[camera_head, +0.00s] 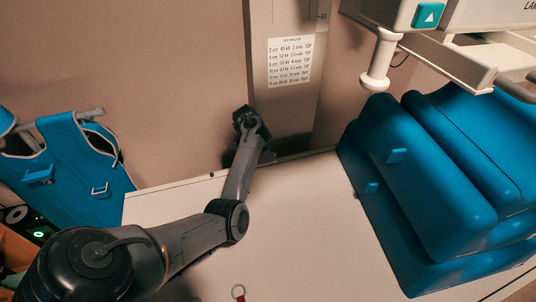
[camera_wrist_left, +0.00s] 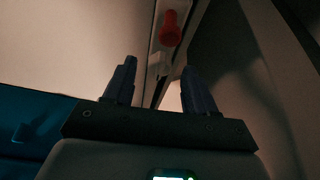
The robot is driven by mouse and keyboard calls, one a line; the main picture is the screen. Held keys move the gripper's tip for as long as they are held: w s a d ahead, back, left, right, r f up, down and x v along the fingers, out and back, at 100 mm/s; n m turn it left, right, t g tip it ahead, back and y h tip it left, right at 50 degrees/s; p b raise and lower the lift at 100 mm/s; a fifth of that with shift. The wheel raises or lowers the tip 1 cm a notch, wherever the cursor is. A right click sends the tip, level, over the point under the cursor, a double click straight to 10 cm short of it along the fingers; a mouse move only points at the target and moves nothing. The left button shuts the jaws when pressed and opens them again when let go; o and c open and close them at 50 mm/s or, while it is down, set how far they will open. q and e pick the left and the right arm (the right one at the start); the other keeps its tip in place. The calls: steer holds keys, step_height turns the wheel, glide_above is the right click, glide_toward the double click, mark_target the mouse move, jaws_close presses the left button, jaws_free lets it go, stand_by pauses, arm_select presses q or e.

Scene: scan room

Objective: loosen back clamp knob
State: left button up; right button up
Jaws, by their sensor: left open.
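A red knob (camera_wrist_left: 170,32) shows at the top of the left wrist view, on a pale narrow rail or bracket. My left gripper (camera_wrist_left: 159,64) is open, with its two dark fingers apart and nothing between them. The knob is beyond the fingertips and apart from them, between their directions. In the head view my left arm reaches over the table to its back edge near the wall column. Its fingers cannot be made out there, and the knob is hidden. My right gripper is in neither view.
Blue cushions (camera_head: 430,185) are stacked at right, under a white machine arm (camera_head: 381,60). A blue apron (camera_head: 75,165) hangs at left. A column with a chart (camera_head: 289,62) stands behind.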

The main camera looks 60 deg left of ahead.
arm_select(q)
steer(key=shift+x, duration=0.75)
